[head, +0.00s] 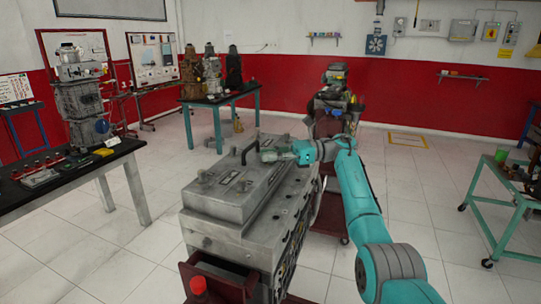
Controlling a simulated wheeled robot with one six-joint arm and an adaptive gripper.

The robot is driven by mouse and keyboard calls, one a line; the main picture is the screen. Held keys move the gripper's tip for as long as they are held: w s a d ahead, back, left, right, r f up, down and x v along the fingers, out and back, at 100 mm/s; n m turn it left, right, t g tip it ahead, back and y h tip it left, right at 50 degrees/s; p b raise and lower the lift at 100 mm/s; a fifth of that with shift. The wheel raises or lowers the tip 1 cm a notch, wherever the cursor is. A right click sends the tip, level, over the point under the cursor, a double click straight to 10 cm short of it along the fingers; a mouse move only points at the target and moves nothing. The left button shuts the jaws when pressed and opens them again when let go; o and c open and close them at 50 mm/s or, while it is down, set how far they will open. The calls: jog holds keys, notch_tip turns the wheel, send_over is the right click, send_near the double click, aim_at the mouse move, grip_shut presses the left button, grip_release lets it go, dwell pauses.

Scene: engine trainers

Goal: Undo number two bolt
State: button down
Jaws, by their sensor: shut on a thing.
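A large grey engine block (255,225) with a raised, two-part top cover (232,182) stands in the middle of the head view. My teal arm reaches in from the lower right, over the engine's right side. My gripper (268,156) points left at the far end of the top cover, low over its surface. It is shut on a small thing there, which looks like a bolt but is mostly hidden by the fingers. Bolt numbers cannot be read from here.
The engine rests on a dark red stand (215,283). A black curved handle (248,150) rises just left of my gripper. A black-topped bench (75,175) stands left, another engine (335,95) behind, and a teal trolley (500,205) right. Floor between is clear.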

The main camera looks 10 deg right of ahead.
jog(key=shift+f, duration=0.1)
dwell(0.4)
jog(key=c, duration=1.1)
grip_release()
jog(key=shift+o, duration=0.2)
jog(key=shift+s+d, duration=0.15)
jog(key=shift+d, duration=3.55)
